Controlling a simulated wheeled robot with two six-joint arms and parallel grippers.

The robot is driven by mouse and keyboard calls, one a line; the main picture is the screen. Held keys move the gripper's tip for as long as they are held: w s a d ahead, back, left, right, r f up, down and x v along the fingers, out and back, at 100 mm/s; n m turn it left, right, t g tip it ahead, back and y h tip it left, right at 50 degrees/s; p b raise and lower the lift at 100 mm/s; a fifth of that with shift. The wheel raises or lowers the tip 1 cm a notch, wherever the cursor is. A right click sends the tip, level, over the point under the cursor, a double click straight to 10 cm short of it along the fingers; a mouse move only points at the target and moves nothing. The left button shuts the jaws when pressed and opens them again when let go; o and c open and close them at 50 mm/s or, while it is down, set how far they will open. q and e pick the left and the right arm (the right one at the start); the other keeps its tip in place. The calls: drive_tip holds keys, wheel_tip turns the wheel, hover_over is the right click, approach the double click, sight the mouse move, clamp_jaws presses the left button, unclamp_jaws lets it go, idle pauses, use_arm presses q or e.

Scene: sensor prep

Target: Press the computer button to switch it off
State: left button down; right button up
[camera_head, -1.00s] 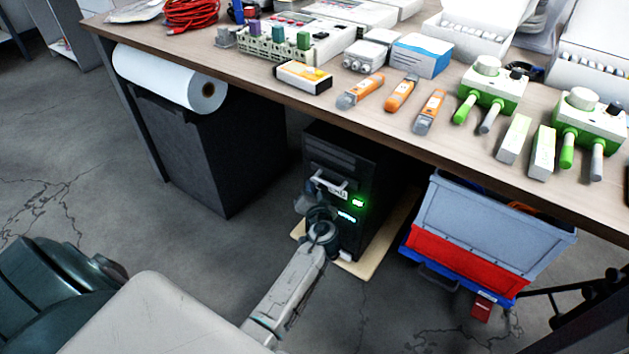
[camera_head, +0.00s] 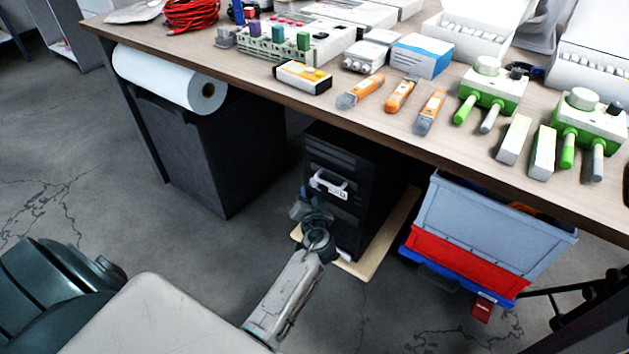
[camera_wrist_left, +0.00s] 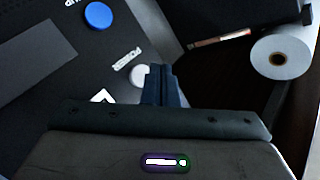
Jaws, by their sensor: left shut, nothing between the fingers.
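The black computer tower (camera_head: 345,165) stands under the workbench with a white handle on its front, and no lights glow on it. My left gripper (camera_head: 312,207) is at the tower's front, below the handle, and hides part of the panel. In the left wrist view the shut, empty fingers (camera_wrist_left: 159,75) are beside a round white button (camera_wrist_left: 139,76) marked POWER, overlapping its edge in the picture. I cannot tell whether they touch it. A blue button (camera_wrist_left: 97,15) is farther up the panel. My right gripper is not in view.
The tower rests on a pale board (camera_head: 370,262). A dark bin (camera_head: 215,150) with a white roll (camera_head: 165,78) is on its left. A grey and red crate (camera_head: 480,240) is on its right. The bench edge (camera_head: 400,140) overhangs the tower.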

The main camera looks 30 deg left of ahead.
use_arm(q)
drive_tip(key=shift+s+a, duration=0.15)
drive_tip(key=shift+s, duration=2.15)
